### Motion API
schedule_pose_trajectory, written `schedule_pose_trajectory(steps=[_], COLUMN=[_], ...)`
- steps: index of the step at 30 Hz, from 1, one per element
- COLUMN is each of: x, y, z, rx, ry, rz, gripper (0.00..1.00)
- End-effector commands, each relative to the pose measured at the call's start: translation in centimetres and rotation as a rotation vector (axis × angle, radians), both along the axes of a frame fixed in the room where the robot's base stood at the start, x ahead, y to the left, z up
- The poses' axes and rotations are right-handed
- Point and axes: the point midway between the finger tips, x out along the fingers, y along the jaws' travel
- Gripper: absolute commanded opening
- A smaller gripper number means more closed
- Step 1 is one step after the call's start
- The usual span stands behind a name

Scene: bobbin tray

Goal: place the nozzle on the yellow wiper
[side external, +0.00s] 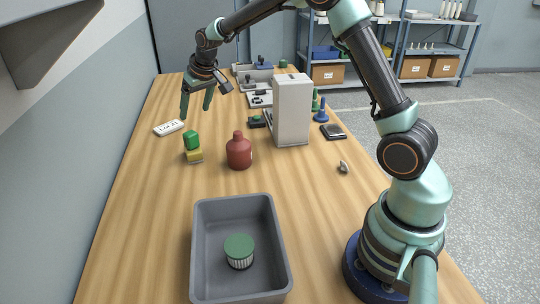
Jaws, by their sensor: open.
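A yellow block-like piece (194,155), which appears to be the yellow wiper, lies on the wooden table left of the red bottle. A green block-like piece (191,140) rests on top of it, slightly turned. It may be the nozzle, but its shape is too small to be sure. My gripper (195,112) is open, its two green fingers pointing down. In the picture it is above the green piece and apart from it, with nothing between the fingers.
A red bottle (239,152) stands close right of the stack. A white label plate (169,128) lies to the left. A tall white box (292,112) stands right. A grey bin (203,238) with a green-lidded jar (239,248) is in front. A small metallic piece (343,167) lies right.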

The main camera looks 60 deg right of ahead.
Motion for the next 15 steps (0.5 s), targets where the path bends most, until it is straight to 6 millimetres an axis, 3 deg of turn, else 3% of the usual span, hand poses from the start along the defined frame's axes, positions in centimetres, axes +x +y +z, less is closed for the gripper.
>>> schedule_pose_trajectory(steps=[5, 10, 15], x=[-1.9, -6.5, -12.0], y=[0.7, 2.2, 3.6], z=[2.6, 6.6, 9.3], rx=[-0.002, -0.006, -0.011], ry=[-0.009, -0.019, -0.025], rz=[0.011, 0.039, 0.067], gripper=[0.80, 0.80, 0.80])
